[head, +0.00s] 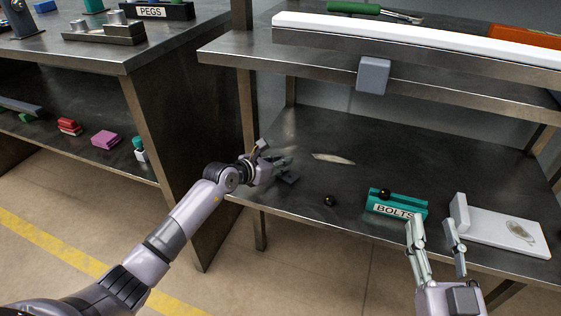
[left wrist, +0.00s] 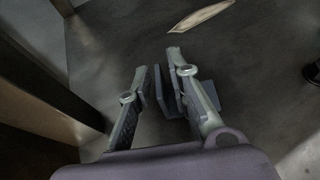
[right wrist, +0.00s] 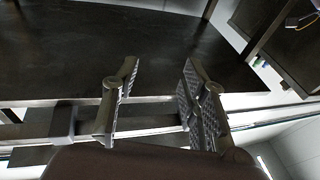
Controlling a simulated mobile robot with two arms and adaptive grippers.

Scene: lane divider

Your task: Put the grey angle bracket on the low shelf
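The grey angle bracket (head: 289,179) is a small dark piece on the low shelf (head: 400,160), near its left front part. In the left wrist view it shows as dark plates (left wrist: 208,101) at the fingertips, partly hidden by the right-hand finger. My left gripper (head: 272,163) is at the bracket with its fingers apart; one plate seems to stand between them (left wrist: 160,75). I cannot tell whether either finger touches it. My right gripper (head: 438,232) is open and empty in front of the shelf's right part; it also shows open in the right wrist view (right wrist: 158,85).
A dark ball (head: 330,201), a teal BOLTS holder (head: 378,207) and a white board with a raised end (head: 495,232) are on the low shelf. A pale flat piece (head: 333,158) lies behind the bracket. A grey block (head: 373,75) hangs at the upper shelf's edge.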

